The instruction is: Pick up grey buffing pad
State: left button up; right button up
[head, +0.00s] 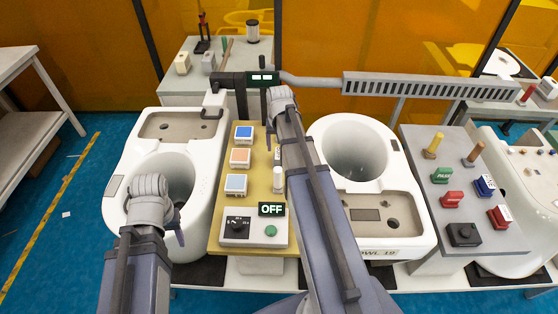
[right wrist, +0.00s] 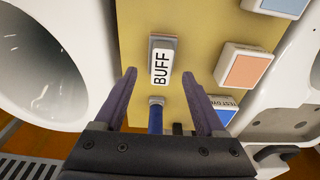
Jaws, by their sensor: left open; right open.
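The grey buffing pad (right wrist: 161,62) is a small block with a white "BUFF" label. It lies on the yellow board (right wrist: 205,35) in the right wrist view. My right gripper (right wrist: 159,76) is open, with its two fingertips on either side of the pad's near end and visible gaps to it. In the head view the pad (head: 277,154) shows only as a small pale piece beside my right arm, which hides much of that area. My left gripper (head: 177,230) is open and empty over the left toilet; its fingers are only partly visible.
Colour blocks (head: 240,158) line the board's left side. A blue-handled item (right wrist: 155,116) lies by the pad. The right toilet (head: 390,165) and grey stamp table (head: 440,145) stand right.

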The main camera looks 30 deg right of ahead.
aim_at(279, 153)
jog(key=f+b, duration=0.3)
jog(key=w+f+b, duration=0.1)
jog(key=f, duration=0.1)
jog(key=shift+d+b, duration=0.1)
jog(key=shift+b, duration=0.25)
jog(key=shift+s+r, duration=0.1)
jog(key=shift+c, duration=0.3)
grip_shut()
